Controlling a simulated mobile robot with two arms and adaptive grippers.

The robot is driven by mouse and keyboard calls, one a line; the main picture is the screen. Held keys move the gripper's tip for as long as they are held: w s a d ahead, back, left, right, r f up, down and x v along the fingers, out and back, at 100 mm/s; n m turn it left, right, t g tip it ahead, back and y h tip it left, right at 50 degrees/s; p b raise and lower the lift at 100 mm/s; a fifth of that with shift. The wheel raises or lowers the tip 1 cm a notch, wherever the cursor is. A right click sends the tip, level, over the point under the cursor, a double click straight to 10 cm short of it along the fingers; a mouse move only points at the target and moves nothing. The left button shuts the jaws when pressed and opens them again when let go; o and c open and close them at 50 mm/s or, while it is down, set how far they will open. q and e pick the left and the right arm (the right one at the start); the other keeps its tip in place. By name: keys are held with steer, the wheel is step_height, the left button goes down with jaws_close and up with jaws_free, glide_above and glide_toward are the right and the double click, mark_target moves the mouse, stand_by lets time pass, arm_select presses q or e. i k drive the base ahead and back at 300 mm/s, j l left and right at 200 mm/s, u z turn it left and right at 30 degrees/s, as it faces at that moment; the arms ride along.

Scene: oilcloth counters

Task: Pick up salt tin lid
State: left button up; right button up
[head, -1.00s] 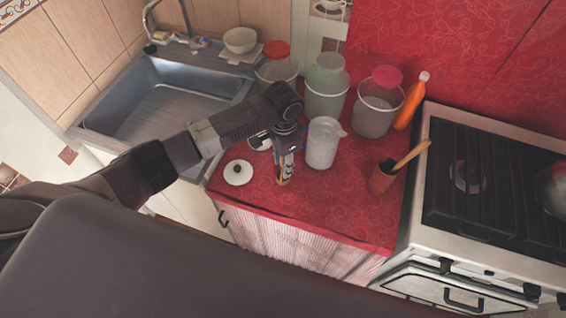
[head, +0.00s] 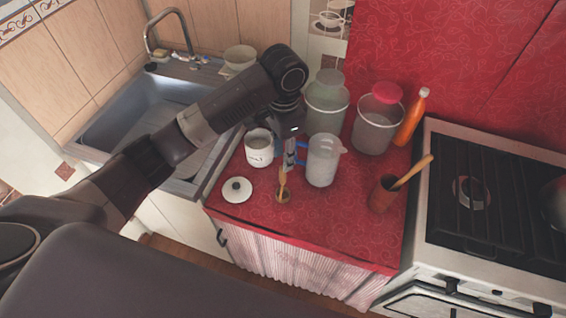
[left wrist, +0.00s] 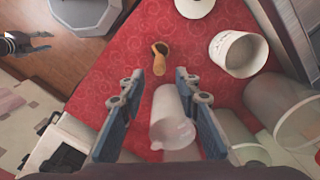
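The salt tin lid (head: 237,190), a white disc with a dark knob, lies flat on the red counter near its front left edge. It is partly cut off at the top of the left wrist view (left wrist: 195,5). The white salt tin (head: 259,148) stands open behind it; it also shows in the left wrist view (left wrist: 238,54). My left gripper (head: 291,163) points down, to the right of the lid and beside the clear jug (head: 322,160). Its blue fingers (left wrist: 157,78) are apart and hold nothing. My right gripper (left wrist: 40,42) shows small at the left wrist view's left, fingers apart.
A wooden scoop (head: 283,190) lies below my left gripper. A brown pot with a wooden utensil (head: 382,194), lidded jars (head: 378,120) and an orange bottle (head: 411,115) stand to the right and back. The stove (head: 490,200) and sink (head: 115,115) flank the counter. Its front middle is clear.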

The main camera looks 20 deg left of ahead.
mark_target(237, 190)
steer(key=u, duration=1)
